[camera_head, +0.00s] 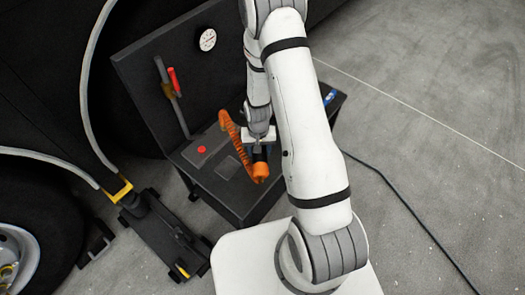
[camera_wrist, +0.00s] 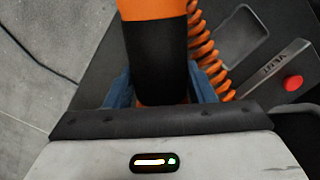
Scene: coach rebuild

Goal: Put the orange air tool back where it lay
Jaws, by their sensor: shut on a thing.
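The orange air tool (camera_head: 261,172) is over the dark cart top in the head view, beside the near edge. My gripper (camera_head: 260,152) is shut on it from above. In the wrist view the tool's black band (camera_wrist: 156,55) is between my two blue fingers, with its orange part beyond at the top edge. An orange coiled hose (camera_head: 232,132) runs from the tool up and left. It also shows in the wrist view (camera_wrist: 206,52), right of the tool. Whether the tool touches the cart top is hard to tell.
The cart top (camera_head: 222,190) carries a grey rectangular patch (camera_head: 228,167) and a red button (camera_head: 201,149). A gauge (camera_head: 208,39) and a red-handled tool (camera_head: 172,82) are at its back panel. A blue item (camera_head: 329,97) lies at the right end. A floor jack (camera_head: 160,235) stands left.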

